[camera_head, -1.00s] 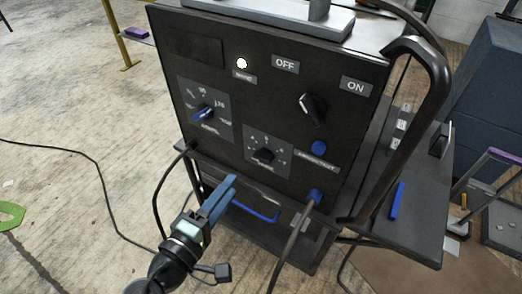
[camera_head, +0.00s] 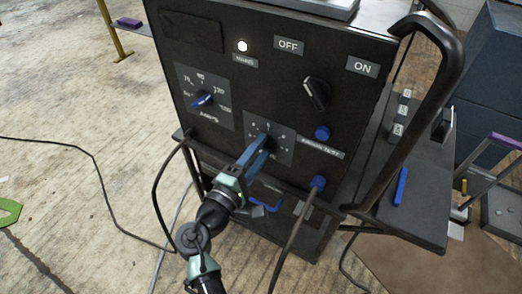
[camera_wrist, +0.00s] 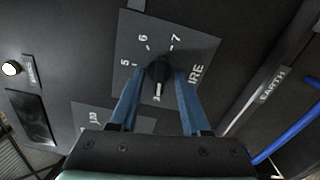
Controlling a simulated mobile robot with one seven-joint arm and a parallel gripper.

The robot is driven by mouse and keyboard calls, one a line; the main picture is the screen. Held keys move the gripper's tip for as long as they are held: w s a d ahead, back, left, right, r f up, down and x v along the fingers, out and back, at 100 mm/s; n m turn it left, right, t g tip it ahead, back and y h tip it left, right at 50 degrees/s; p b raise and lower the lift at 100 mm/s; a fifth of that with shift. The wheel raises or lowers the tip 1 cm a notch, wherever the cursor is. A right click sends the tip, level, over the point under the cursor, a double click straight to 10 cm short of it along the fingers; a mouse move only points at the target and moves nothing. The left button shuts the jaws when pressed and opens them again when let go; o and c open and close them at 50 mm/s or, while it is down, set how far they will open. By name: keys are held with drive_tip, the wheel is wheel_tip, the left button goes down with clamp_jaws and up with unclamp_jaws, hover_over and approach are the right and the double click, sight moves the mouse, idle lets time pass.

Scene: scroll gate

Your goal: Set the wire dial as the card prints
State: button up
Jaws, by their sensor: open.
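The wire dial (camera_head: 284,143) is the lower dial on the front of the black machine, a black knob on a grey plate. In the wrist view its knob (camera_wrist: 158,70) sits between my two blue fingers, with a white pointer mark towards the bottom of the picture. My gripper (camera_head: 264,143) is open with a finger on each side of the knob. I cannot tell whether they touch it. I cannot make out a printed card.
A black power switch (camera_head: 317,93) sits between OFF and ON labels. A blue plug (camera_head: 318,183) with a cable is at lower right. A black handle bar (camera_head: 440,110) runs along the right side.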

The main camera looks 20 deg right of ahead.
drive_tip(key=shift+w+d, duration=0.25)
drive_tip(key=shift+d, duration=0.05)
clamp_jaws()
